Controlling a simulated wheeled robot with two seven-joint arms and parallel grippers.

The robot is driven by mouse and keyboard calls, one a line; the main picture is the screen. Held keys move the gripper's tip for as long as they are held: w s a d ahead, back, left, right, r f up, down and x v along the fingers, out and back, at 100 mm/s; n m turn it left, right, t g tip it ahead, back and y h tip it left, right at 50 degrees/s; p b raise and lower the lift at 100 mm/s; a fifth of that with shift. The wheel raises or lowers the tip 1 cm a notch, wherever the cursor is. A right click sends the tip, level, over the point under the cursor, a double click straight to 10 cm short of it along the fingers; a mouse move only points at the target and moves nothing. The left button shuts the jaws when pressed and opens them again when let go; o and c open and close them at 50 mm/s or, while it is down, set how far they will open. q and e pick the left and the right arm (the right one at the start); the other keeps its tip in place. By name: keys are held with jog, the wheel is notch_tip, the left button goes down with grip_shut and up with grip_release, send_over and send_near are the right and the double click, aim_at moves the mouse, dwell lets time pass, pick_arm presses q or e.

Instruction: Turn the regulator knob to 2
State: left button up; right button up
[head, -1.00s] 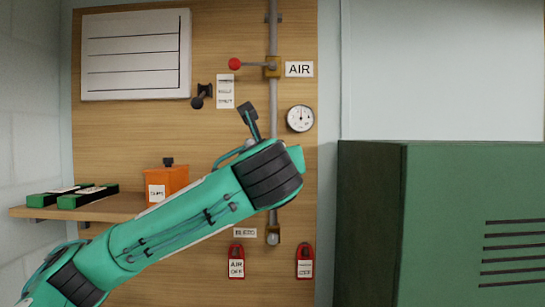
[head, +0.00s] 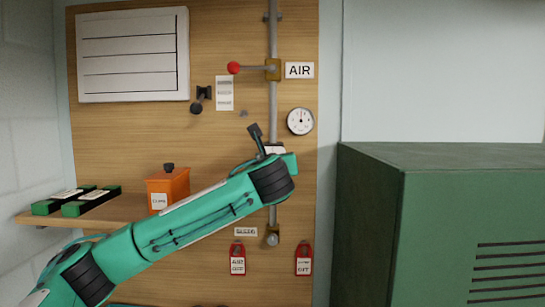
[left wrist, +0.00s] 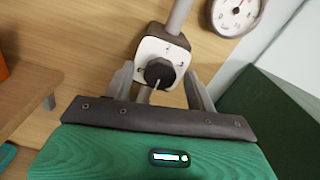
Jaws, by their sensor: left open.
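The regulator knob (left wrist: 160,73) is black and round, with a pale pointer line toward the bottom of the left wrist view. My right gripper is not in view.
A grey pipe (head: 273,105) runs down the wooden board, with a red-ended lever (head: 234,68) above and a round gauge (head: 300,121) close to the right. A shelf at left holds an orange box (head: 178,186). A green cabinet (head: 370,215) stands at right.

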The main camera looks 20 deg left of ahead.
pick_arm(q)
jog(key=c, duration=1)
jog(key=shift+f, duration=0.1)
